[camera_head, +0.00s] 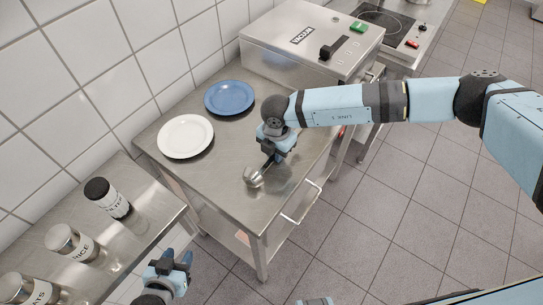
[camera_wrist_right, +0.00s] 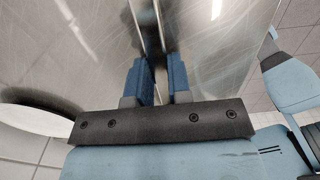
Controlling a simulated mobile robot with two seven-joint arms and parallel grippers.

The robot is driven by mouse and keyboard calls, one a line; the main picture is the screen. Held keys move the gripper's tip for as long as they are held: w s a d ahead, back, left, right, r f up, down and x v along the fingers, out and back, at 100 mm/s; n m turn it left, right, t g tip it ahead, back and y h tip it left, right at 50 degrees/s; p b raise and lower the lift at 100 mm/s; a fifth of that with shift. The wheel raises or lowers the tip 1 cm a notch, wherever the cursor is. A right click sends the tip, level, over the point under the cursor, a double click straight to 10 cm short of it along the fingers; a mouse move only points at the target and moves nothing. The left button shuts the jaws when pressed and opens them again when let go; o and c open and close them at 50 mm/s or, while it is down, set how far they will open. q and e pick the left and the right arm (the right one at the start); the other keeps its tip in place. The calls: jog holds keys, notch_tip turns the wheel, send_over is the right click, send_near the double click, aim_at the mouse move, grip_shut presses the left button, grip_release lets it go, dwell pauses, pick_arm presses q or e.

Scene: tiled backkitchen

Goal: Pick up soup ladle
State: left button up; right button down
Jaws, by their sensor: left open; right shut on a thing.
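The soup ladle (camera_head: 253,178) is metal, with its round bowl at the front of the steel table (camera_head: 215,185). My right gripper (camera_head: 272,158) is over the table, shut on the ladle's handle, and hides part of it. In the right wrist view the dark, narrow handle (camera_wrist_right: 152,28) runs up from between the blue fingers of the right gripper (camera_wrist_right: 160,80). I cannot tell whether the ladle touches the table. My left gripper (camera_head: 172,260) is open and empty, low in the head view, away from the ladle.
A white plate (camera_head: 186,137) and a blue plate (camera_head: 229,98) lie behind the ladle. A steel vacuum machine (camera_head: 300,45) stands at the back right. Several labelled jars, one with a black lid (camera_head: 101,190), stand on the left counter (camera_head: 150,212). The tiled floor (camera_head: 390,210) on the right is clear.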

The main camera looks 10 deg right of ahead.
notch_tip(320, 180, up, 20)
jog(key=b, duration=0.2)
jog(key=shift+b, duration=0.35)
dwell(0.9)
